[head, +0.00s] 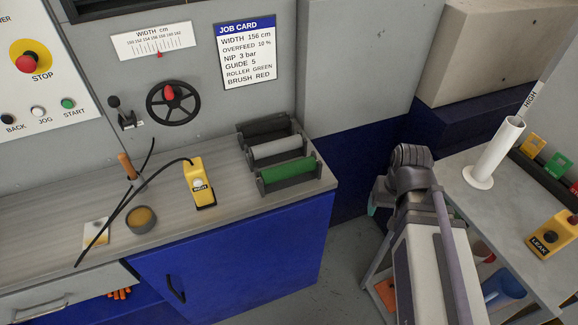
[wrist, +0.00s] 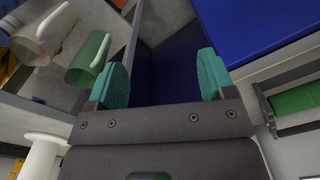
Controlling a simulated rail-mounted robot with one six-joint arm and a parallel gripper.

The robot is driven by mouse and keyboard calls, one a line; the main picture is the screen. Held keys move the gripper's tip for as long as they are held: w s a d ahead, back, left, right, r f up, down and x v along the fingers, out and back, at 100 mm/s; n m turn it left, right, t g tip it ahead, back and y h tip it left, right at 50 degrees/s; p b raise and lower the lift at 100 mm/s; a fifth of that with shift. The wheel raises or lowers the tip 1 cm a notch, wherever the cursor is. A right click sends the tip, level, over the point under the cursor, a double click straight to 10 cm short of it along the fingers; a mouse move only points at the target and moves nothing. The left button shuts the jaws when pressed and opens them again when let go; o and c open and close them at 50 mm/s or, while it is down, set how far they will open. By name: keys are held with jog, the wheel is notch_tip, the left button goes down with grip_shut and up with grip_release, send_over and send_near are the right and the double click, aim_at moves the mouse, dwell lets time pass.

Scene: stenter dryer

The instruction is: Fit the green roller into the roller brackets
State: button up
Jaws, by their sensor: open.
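The green roller (head: 289,170) lies in the front dark holder of a roller rack (head: 262,188) on the counter's right end. It also shows at the right edge of the wrist view (wrist: 300,98). My gripper (wrist: 163,75) is open and empty, its two teal pads wide apart. In the head view it is mostly hidden behind my own wrist, right of the counter and apart from the green roller. I cannot make out separate roller brackets away from the rack.
A grey roller (head: 276,147) and a black roller (head: 266,127) lie behind the green one. A yellow pendant (head: 199,183) with a black cable is left of them. A side table (head: 480,215) with a white upright tube (head: 495,155) stands right. A floor gap separates counter and table.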

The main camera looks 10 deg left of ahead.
jog(key=w+a+r+n+y+p, duration=0.15)
jog(key=w+a+r+n, duration=0.25)
jog(key=a, duration=0.4)
jog(key=n+g+y+p, duration=0.1)
jog(key=n+y+p, duration=0.15)
jog(key=n, duration=1.55)
send_near(291, 166)
jog(key=shift+w+f+y, duration=0.2)
jog(key=shift+f+y, duration=0.1)
jog(key=shift+f, duration=0.25)
jog(key=shift+s+n, duration=0.1)
jog(key=shift+n, duration=1.1)
jog(key=b+x, duration=0.5)
jog(key=b, duration=0.1)
jog(key=shift+f, duration=0.4)
jog(key=b+x, duration=0.4)
jog(key=shift+s+f, duration=0.1)
jog(key=shift+f, duration=0.3)
jog(key=shift+a+f+b, duration=0.2)
jog(key=shift+a+b, duration=0.1)
jog(key=shift+b, duration=0.1)
jog(key=shift+r, duration=0.25)
jog(key=c, duration=1.2)
jog(key=shift+p, duration=0.3)
